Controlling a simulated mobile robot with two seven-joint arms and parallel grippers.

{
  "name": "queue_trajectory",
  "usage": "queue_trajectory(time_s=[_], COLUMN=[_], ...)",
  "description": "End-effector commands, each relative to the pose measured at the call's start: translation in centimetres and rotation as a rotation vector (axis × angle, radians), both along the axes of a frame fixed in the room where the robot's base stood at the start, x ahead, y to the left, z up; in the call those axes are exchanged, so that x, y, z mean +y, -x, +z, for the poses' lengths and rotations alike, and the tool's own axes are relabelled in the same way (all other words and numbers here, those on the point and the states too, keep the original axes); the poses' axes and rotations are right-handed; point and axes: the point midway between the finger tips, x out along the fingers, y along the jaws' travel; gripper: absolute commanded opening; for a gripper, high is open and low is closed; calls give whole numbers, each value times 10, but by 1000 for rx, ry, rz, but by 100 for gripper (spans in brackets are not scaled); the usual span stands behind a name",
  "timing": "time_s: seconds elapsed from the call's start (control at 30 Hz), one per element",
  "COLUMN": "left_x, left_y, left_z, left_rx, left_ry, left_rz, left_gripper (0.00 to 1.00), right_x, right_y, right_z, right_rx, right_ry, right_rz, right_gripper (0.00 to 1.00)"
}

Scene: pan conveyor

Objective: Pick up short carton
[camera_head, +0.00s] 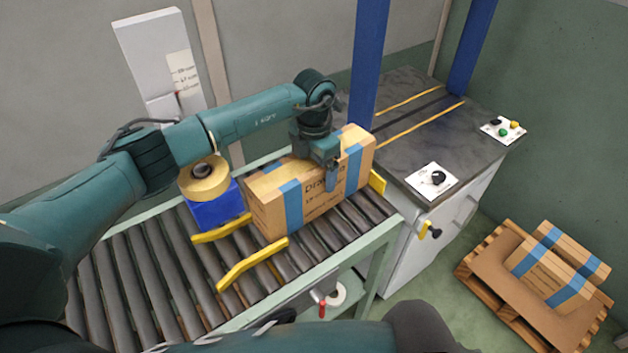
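A brown carton (267,213) with blue tape bands and dark print stands on the roller conveyor (130,280), between yellow guide rails. My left gripper (331,176) comes down from above at its right half. One finger shows in front of the carton's printed face; the rest is hidden by the gripper body, so I cannot tell whether it grips the carton. More cardboard with blue tape, seemingly two cartons (547,278), lies on a wooden pallet (487,268) at the right. I cannot tell which carton is the short one. My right gripper is not in view; part of my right arm crosses the bottom edge.
A tape roll (204,178) sits on a blue block (217,208) left of the carton. Yellow rails (250,264) edge the carton. A blue post (368,60) rises behind my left gripper. A dark-topped cabinet (415,140) stands right of the conveyor. The left rollers are clear.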

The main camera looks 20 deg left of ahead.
Motion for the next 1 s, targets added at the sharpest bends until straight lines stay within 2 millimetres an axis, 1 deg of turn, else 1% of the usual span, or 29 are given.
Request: queue_trajectory(time_s=[0.03,0.07,0.73,0.93,1.0], left_x=[0,0,0,0,1], left_y=[0,0,0,-1,-2], left_z=[0,0,1,3,7], left_rx=[0,0,0,-4,-4], left_ry=[0,0,0,1,1], left_rz=[0,0,1,1,1], left_gripper=[86,83,29,29,29], right_x=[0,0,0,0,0], right_y=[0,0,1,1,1], right_z=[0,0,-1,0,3], right_rx=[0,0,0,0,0], right_ry=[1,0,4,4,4], right_rz=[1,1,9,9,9], right_gripper=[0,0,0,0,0])
